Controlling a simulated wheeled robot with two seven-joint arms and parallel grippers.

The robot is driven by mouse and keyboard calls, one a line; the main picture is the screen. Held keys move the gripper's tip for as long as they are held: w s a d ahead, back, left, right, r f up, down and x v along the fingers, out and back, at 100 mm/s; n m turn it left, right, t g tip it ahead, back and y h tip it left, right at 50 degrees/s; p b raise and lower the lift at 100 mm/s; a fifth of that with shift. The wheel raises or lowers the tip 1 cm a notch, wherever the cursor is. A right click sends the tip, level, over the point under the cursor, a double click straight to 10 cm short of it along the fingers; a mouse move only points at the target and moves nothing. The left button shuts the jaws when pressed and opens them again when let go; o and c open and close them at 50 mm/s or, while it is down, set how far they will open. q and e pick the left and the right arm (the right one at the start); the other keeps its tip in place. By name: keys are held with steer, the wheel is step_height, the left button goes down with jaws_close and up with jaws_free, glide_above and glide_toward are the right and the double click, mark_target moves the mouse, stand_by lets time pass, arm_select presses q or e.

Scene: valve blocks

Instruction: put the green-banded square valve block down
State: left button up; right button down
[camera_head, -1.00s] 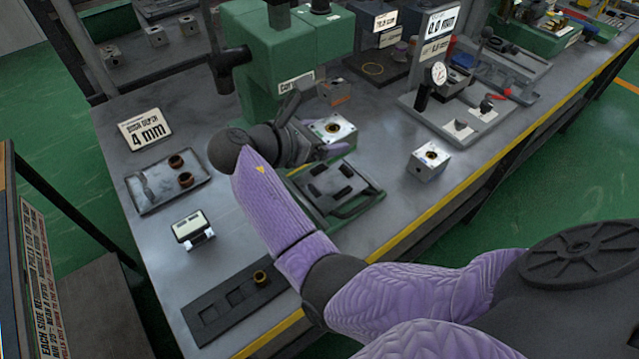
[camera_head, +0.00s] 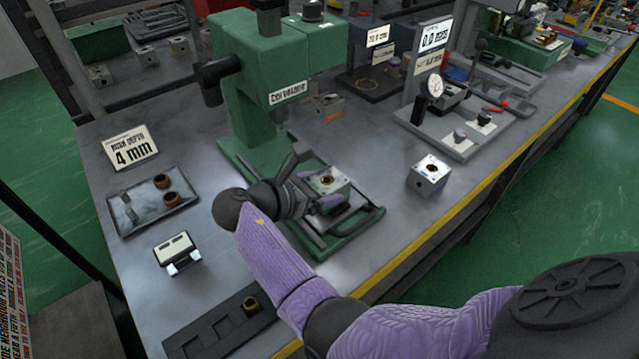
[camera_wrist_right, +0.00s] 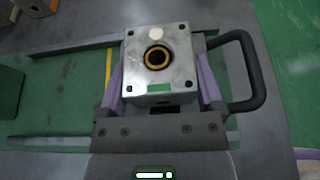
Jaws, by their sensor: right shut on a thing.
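The green-banded square valve block (camera_head: 326,179) is a silver cube with a round bore and corner holes on top. In the right wrist view the block (camera_wrist_right: 160,62) shows a green mark on its near face. My right gripper (camera_head: 318,196) is shut on its sides, and the purple fingers also show in the wrist view (camera_wrist_right: 158,88). The block is over the green fixture plate (camera_head: 350,228) with a dark loop handle, in front of the green press (camera_head: 262,85). I cannot tell whether it touches the plate. My left gripper is not in view.
Another silver block (camera_head: 430,174) stands to the right on the grey bench. A dial gauge stand (camera_head: 440,115) is behind it. To the left are a tray with brown rings (camera_head: 150,207), a small display (camera_head: 176,252) and a black slotted rack (camera_head: 205,338). The bench's front right is clear.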

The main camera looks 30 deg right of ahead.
jaws_free()
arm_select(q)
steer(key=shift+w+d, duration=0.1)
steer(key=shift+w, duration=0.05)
arm_select(e)
steer(key=shift+r, duration=0.1)
steer(key=p+v, duration=0.1)
steer(key=v, duration=0.2)
steer(key=r+p+v, duration=0.1)
steer(key=v, duration=0.3)
steer(key=shift+a, duration=0.1)
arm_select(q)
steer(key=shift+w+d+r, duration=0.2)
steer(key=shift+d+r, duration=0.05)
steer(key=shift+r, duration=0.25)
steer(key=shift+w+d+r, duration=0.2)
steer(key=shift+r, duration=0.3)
arm_select(e)
steer(key=shift+a, duration=0.2)
